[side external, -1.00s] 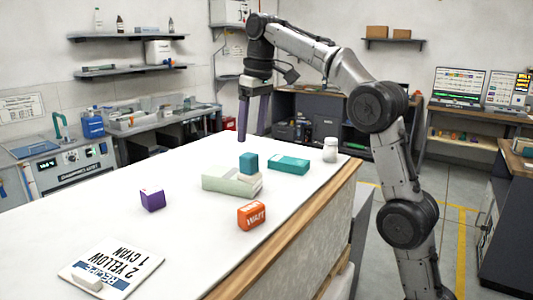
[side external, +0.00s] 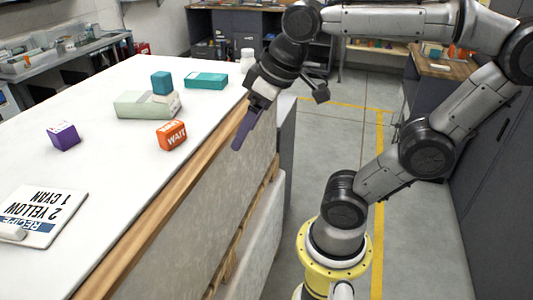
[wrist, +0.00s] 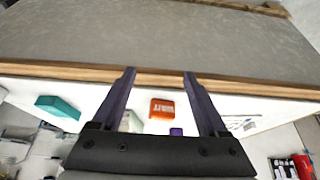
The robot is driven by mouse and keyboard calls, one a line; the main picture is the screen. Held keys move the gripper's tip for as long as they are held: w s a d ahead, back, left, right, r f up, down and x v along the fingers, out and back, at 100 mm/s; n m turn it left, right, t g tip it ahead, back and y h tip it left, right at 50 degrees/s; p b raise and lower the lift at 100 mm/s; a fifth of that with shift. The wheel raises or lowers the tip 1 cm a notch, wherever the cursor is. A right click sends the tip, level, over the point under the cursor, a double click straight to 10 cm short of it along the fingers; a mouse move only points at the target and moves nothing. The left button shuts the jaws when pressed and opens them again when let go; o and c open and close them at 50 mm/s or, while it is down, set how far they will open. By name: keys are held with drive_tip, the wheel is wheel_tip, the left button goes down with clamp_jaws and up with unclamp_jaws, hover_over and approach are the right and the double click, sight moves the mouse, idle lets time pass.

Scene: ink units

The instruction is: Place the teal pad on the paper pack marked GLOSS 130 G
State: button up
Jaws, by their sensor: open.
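A small teal block (side external: 161,83) sits on or against the pale green pack (side external: 135,106); I cannot tell which. A flat teal box (side external: 206,81) lies behind them to the right. I cannot tell which teal piece is the pad. No GLOSS 130 G marking is readable on the pack. My gripper (side external: 240,137) is empty, tilted down near the table's wooden front edge, apart from everything. In the wrist view its two purple fingers (wrist: 158,74) are spread, with the pack (wrist: 131,122) partly hidden behind them and a teal piece (wrist: 57,106) at left.
An orange WAIT cube (side external: 171,135) stands in front of the pack. A purple cube (side external: 63,136) stands to the left. A recipe card (side external: 44,217) lies at the near left. A white jar (side external: 247,60) stands at the far right. The white tabletop between them is clear.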

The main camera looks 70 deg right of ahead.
drive_tip(key=s+f, duration=0.4)
drive_tip(key=f, duration=0.1)
drive_tip(key=shift+a, duration=0.25)
